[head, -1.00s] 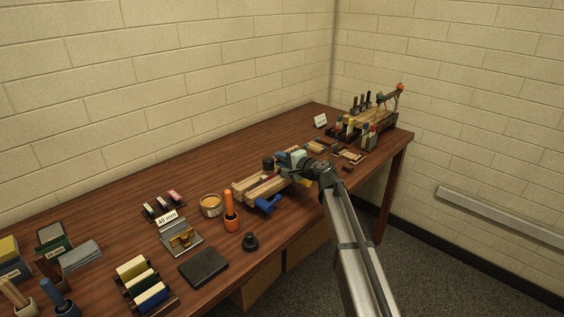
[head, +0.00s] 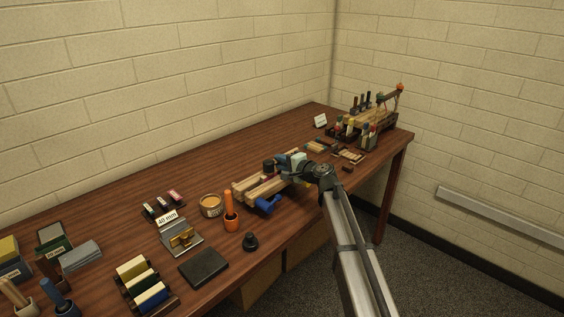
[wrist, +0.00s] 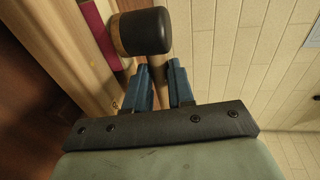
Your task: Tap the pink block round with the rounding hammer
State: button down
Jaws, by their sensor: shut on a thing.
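My gripper (head: 286,163) is shut on the handle of the rounding hammer, its two blue fingers either side of the handle in the wrist view (wrist: 159,80). The hammer's head (wrist: 142,31) is a dark cylinder with a tan band at one end; it also shows in the head view (head: 268,165). The pink block (wrist: 101,34) is a long strip set between the pale wooden beams of a press (wrist: 65,45). In the wrist view the banded end of the hammer's head is right beside the pink block; I cannot tell whether they touch. The press also shows in the head view (head: 245,193).
A blue-handled part (head: 267,205) sticks out at the press's front. Left of it are an orange-handled tool in a holder (head: 230,215), a round tin (head: 210,205) and a dark slab (head: 204,267). A rack (head: 378,125) stands at the far right. The table's back middle is clear.

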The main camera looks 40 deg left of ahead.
jog(key=shift+r, duration=0.1)
dwell(0.3)
notch_tip(320, 180, up, 5)
jog(key=shift+f, duration=0.1)
dwell(0.8)
jog(key=shift+w+f, duration=0.65)
jog(key=shift+f, duration=0.3)
jog(key=shift+w+f, duration=0.6)
jog(key=shift+f, duration=0.3)
jog(key=shift+f, duration=0.75)
jog(key=shift+r, duration=0.1)
jog(key=shift+r, duration=0.5)
